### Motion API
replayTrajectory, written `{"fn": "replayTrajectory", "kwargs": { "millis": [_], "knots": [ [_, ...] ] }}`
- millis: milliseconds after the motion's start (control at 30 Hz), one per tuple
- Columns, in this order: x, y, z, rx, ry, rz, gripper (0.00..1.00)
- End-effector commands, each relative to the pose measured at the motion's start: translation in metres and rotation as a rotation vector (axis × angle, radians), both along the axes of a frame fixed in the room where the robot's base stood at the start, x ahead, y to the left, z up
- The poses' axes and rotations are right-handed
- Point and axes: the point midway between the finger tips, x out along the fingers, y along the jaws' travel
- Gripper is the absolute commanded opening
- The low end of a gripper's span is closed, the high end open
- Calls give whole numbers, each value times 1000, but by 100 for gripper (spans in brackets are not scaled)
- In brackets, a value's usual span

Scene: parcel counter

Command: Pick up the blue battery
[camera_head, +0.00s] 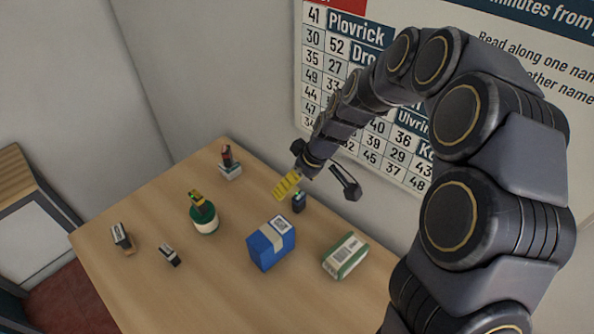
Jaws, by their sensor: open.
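A small dark, bluish block with a green spot (299,203) stands on the table below my gripper. It may be the blue battery, but it is too small to tell. My gripper (318,186) is open above and around this block's far side, with a yellow finger at left and a dark finger at right. Nothing shows held between the fingers. I cannot tell how high the fingertips are above the table. A larger blue box with a pale label (268,248) stands in front of the small block, apart from it.
On the wooden table (135,285) are a green-and-white box (345,256), a green-and-white round container (205,219) with something on top, a white block with a dark-red item (229,170), and small black-and-white items (169,255) at left. Walls stand close behind.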

Motion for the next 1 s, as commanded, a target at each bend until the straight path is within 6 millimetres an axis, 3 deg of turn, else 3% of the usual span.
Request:
{"fn": "replayTrajectory", "kwargs": {
  "millis": [33, 100, 233, 433, 1000],
  "knots": [
    [14, -2, -22, -3, -17, 14, 73],
    [33, -7, -43, -16, -57, 29, 73],
    [55, -18, -75, -46, -110, 51, 73],
    [69, -26, -97, -72, -144, 63, 73],
    [82, -8, -160, -72, -142, 66, 73]
  ]
}}
